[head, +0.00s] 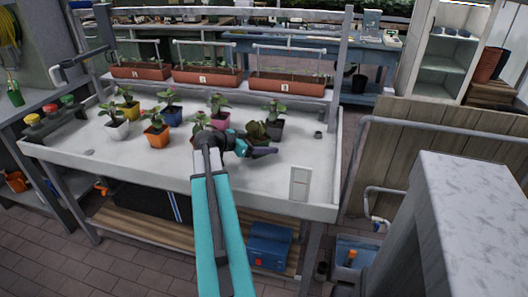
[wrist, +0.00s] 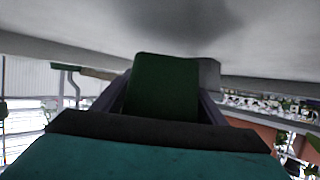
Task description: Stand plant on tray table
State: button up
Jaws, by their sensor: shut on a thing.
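The tray table (head: 110,165) is a long pale bench with a raised rim in the head view. My gripper (head: 262,152) is low over its right half, its fingers pointing right. In the wrist view my gripper (wrist: 165,95) is shut on a dark green thing (wrist: 165,85), with the pale surface close beyond it. A dark green leafy plant (head: 256,130) shows right behind the fingers in the head view. The green thing seems to be its pot. Whether it touches the table is hidden by my gripper.
Several potted plants stand on the table, including a white-potted (head: 118,130), an orange-potted (head: 156,137) and a dark-potted one (head: 274,125) close to my gripper. Brown planters (head: 207,78) line the back. The table's front right is mostly clear, with a pale panel (head: 300,184).

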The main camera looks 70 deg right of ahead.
jog(key=shift+f, duration=1.6)
jog(key=shift+f, duration=0.15)
jog(key=o, duration=1.3)
jog(key=shift+r, duration=0.25)
jog(key=v, duration=1.2)
jog(key=shift+b, duration=0.4)
